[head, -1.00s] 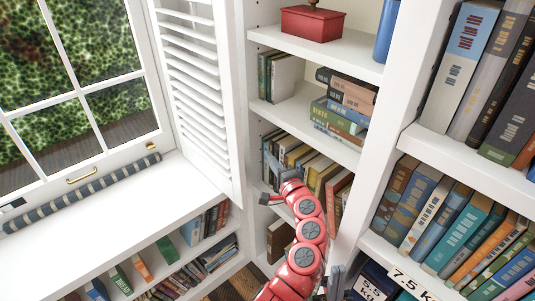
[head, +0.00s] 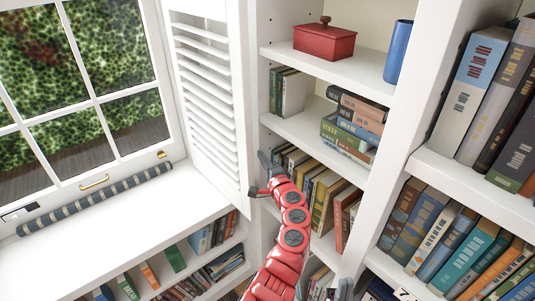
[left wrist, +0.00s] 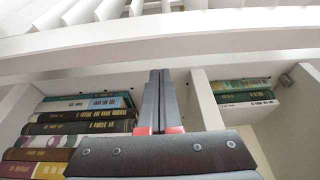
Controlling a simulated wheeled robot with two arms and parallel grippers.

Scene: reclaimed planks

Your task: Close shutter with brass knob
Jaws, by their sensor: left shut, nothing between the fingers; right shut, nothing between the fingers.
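The white louvred shutter (head: 204,105) stands swung out from the window frame, at the window's right side. No brass knob can be made out on its visible face. My left gripper (head: 264,160) is shut and empty, beside the shutter's free right edge, in front of the bookshelf. I cannot tell whether it touches the shutter. In the left wrist view its closed fingers (left wrist: 157,98) point up toward the shutter's white bottom rail (left wrist: 110,40). Only a grey tip of my right gripper (head: 341,290) shows at the bottom edge of the head view, shut and apart from the shutter.
The window (head: 85,90) has a small brass catch (head: 161,154) and a brass handle (head: 94,182). A striped roll (head: 95,200) lies on the white sill. Bookshelves with a red box (head: 324,42) and a blue cup (head: 398,50) stand close on the right.

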